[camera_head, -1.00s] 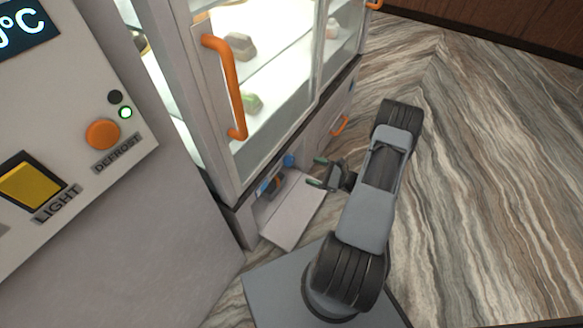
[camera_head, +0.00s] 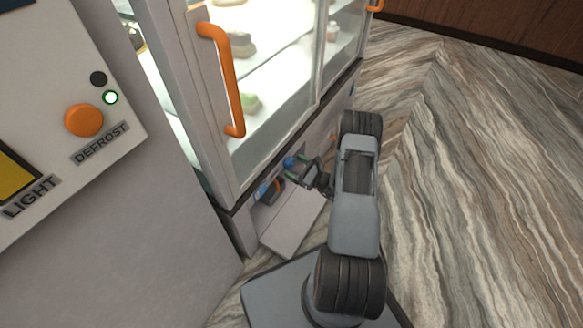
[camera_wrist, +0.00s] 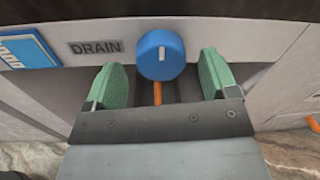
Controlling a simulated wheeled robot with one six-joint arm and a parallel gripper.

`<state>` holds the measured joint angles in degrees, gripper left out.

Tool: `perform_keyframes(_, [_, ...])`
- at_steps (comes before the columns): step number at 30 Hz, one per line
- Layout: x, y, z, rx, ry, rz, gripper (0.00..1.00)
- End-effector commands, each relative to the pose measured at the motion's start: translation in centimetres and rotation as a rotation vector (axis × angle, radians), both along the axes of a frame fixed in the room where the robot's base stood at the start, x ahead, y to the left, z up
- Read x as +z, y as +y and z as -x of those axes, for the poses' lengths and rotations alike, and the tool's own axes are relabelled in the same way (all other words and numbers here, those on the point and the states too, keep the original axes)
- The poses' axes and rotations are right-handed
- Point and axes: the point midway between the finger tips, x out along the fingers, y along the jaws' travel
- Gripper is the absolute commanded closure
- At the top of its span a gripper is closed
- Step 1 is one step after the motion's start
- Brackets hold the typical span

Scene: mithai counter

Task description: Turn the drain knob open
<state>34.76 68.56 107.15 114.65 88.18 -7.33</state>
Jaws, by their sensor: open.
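The drain knob (camera_wrist: 161,56) is a round blue knob with a white mark on its face, pointing nearly straight up and down in the wrist view. It sits right of the DRAIN label (camera_wrist: 96,47). In the head view the knob (camera_head: 290,163) shows small and blue, low on the cabinet front. My gripper (camera_wrist: 165,82) is open, with one green finger to each side of the knob in the wrist view. The knob shows between and slightly beyond the fingertips; I cannot tell whether they touch it. In the head view my gripper (camera_head: 297,168) is at the cabinet's low opening.
An orange part (camera_wrist: 157,93) shows below the knob. A blue sign (camera_wrist: 24,49) is left of the label. A lowered flap (camera_head: 292,222) lies below the opening. The glass cabinet with an orange handle (camera_head: 226,80) stands above. Open floor (camera_head: 470,180) lies to the right.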

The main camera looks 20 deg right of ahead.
Motion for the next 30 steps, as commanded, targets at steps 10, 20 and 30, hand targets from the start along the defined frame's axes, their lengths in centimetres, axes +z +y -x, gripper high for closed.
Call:
perform_keyframes(10, [0.0,1.0,-1.6,0.001,-0.001,0.000,0.20])
perform_keyframes(20, [0.1,1.0,-1.6,0.001,-0.001,0.000,0.29])
perform_keyframes(30, [0.0,1.0,-1.6,0.001,-0.001,0.000,0.62])
